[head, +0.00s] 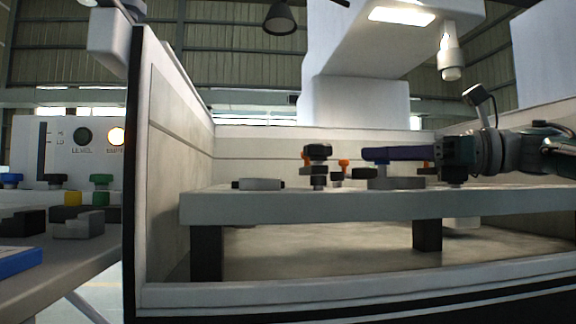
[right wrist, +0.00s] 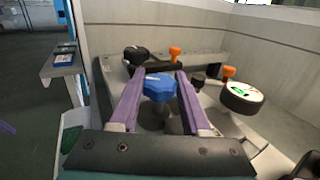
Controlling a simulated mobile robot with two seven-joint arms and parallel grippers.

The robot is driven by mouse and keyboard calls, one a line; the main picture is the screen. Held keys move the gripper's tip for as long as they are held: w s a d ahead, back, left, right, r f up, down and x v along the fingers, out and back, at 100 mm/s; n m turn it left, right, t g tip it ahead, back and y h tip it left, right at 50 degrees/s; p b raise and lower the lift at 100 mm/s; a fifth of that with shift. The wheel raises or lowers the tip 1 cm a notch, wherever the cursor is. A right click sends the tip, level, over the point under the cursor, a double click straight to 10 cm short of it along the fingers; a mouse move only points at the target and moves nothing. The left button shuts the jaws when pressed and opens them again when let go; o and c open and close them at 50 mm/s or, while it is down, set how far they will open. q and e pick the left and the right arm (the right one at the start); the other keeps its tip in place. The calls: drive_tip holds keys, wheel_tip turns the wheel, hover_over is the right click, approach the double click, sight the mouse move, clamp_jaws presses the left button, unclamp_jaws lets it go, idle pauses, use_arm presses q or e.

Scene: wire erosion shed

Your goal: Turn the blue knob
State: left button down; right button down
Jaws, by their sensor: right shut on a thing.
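The blue knob (right wrist: 159,87) is a faceted cap on a dark stem in the right wrist view. It sits between the two purple fingers of my right gripper (right wrist: 160,76), which are shut on its sides. In the head view my right gripper (head: 384,153) reaches in level from the right, just above the fixture on the work table (head: 300,205). There its fingers largely hide the blue knob. My left gripper is not in view.
A black knob (right wrist: 135,55), orange knobs (right wrist: 175,53) (right wrist: 228,72) and a round white-faced part (right wrist: 242,97) stand around the blue knob. A tank wall (head: 172,150) rises at the left. A side bench holds blue, green and yellow parts (head: 73,198).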

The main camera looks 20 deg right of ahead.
idle(0.5)
drive_tip(key=shift+c, duration=1.8)
unclamp_jaws()
drive_tip(key=v, duration=1)
drive_tip(key=shift+w, duration=0.1)
